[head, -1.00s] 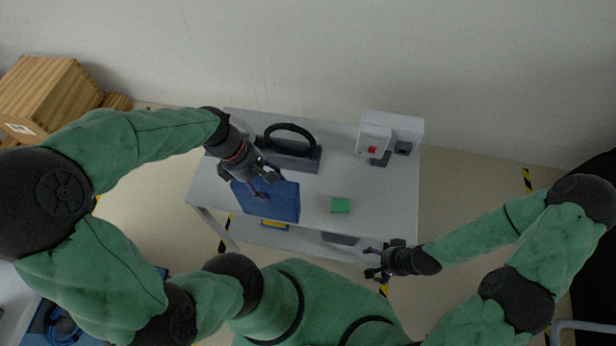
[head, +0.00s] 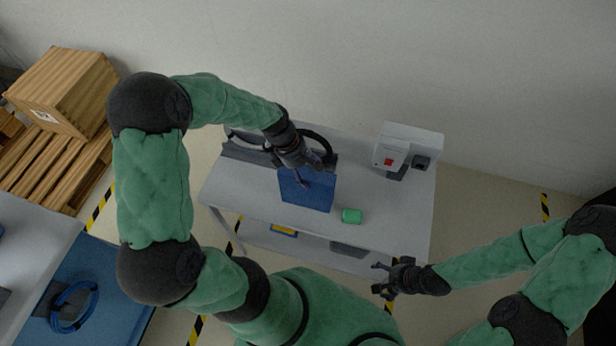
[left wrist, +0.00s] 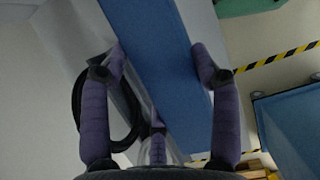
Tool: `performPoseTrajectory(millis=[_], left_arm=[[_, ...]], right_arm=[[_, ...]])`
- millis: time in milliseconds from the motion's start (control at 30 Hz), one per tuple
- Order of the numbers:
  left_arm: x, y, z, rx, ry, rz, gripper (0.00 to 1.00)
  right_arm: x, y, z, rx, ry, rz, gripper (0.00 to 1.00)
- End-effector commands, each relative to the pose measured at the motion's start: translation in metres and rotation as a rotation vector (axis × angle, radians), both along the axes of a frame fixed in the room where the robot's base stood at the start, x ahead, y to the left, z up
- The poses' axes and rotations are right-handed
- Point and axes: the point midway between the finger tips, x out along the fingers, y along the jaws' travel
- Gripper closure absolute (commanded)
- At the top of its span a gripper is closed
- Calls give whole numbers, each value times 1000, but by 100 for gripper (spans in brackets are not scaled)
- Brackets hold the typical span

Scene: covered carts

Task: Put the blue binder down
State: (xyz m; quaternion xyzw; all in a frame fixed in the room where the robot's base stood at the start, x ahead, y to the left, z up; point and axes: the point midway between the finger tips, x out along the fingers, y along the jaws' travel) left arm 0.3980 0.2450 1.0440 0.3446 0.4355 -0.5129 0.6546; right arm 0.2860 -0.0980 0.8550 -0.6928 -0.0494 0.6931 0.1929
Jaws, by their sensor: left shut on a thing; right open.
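The blue binder (head: 307,190) stands upright over the grey cart's top (head: 385,205), its broad face toward me. I cannot tell whether its lower edge touches the surface. My left gripper (head: 306,175) is shut on the binder's upper edge. In the left wrist view the binder (left wrist: 160,55) runs between the two purple fingers of the left gripper (left wrist: 160,62). My right gripper (head: 382,279) is open and empty, in front of the cart's near edge.
A white box with a red switch (head: 398,150) stands at the cart's back right. A black ring (head: 326,146) stands behind my left gripper. A wooden crate (head: 62,88) is at the far left.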

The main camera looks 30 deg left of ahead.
Motion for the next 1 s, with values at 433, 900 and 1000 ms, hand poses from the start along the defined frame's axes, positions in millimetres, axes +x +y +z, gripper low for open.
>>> performPoseTrajectory(millis=[433, 900, 1000], left_arm=[[1, 0, -30, 0, -2, 1, 97], [0, 0, -33, 0, 1, 0, 14], [0, 0, -33, 0, 1, 0, 14]], right_arm=[[0, 0, -4, 0, 0, 0, 11], [0, 0, -5, 0, 0, 0, 11], [0, 0, -5, 0, 0, 0, 11]])
